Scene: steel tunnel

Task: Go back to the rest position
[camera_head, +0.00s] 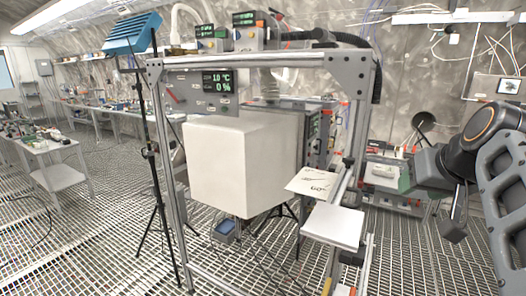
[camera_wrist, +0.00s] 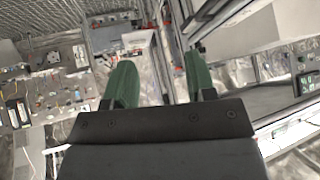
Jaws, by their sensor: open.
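In the wrist view my gripper (camera_wrist: 160,84) shows two green fingers standing well apart above a dark plate. Nothing is between the fingers; only the blurred, tilted background shows there. In the head view my dark arm (camera_head: 497,150) is folded at the right edge, to the right of the metal frame. A dark end part of it hangs at about the height of the white plate, apart from it. The fingers cannot be made out in the head view.
A metal frame (camera_head: 170,190) holds a large white box (camera_head: 240,165). A white plate (camera_head: 333,225) and a card with writing (camera_head: 318,182) sit at its right side. A tripod lamp (camera_head: 132,32) stands left. Benches line the left wall. Grated floor (camera_head: 410,265) lies open at lower right.

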